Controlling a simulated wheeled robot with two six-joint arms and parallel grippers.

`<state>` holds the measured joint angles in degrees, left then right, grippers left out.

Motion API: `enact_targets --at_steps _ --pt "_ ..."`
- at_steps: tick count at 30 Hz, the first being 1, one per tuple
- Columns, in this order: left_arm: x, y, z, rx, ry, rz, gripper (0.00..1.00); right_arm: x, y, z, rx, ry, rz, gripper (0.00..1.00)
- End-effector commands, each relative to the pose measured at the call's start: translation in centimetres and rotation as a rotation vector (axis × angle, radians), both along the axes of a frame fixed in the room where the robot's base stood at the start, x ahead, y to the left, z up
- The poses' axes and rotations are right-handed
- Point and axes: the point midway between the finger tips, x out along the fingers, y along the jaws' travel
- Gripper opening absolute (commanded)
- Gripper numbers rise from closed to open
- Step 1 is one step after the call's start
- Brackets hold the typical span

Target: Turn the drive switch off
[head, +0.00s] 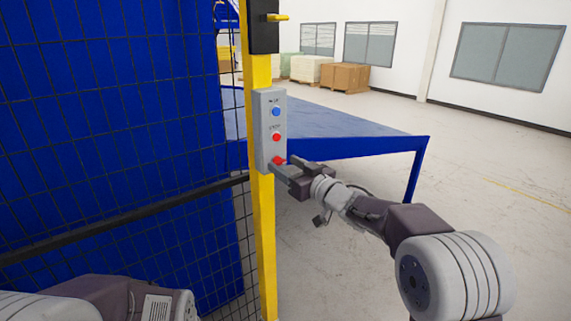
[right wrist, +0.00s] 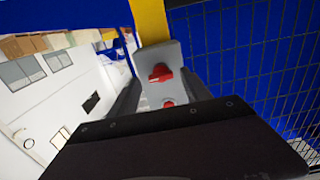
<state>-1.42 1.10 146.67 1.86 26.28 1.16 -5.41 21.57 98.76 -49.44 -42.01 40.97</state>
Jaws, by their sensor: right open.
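A grey control box (head: 270,131) is fixed to a yellow post. It carries a blue button (head: 276,112) at the top, a red button (head: 276,137) in the middle and a red switch knob (head: 279,161) at the bottom. Their labels are too small to read surely. My right gripper (head: 287,169) is open at the box's lower end, close to the bottom knob. In the right wrist view the red knob (right wrist: 161,73) stands ahead, between the lines of the two fingers; I cannot tell whether they touch it. My left gripper is out of view.
Black mesh fencing (head: 120,130) with a dark rail stands left of the yellow post (head: 262,230). A blue table (head: 350,147) stands behind the box. Pallets and boxes (head: 345,77) are far back. The floor at the right is clear.

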Motion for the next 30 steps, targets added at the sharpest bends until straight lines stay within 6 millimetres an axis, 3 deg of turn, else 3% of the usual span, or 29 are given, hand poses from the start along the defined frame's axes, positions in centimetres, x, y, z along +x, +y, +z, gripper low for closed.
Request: enact_targets --at_steps 9,11,15,16,30 --pt "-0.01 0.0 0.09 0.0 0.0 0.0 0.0 0.5 0.41 -0.02 0.0 0.0 0.0 0.56" --pt "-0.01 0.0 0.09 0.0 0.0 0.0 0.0 0.49 0.41 -0.02 0.0 0.0 0.0 0.42" --pt "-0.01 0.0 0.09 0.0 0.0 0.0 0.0 0.48 0.39 -0.02 0.0 0.0 0.0 0.04" --pt "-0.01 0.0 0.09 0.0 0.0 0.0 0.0 0.48 0.39 -0.02 0.0 0.0 0.0 0.0" --pt "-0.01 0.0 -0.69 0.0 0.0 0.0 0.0 0.45 0.41 -0.22 -0.107 -0.076 0.0 0.0"
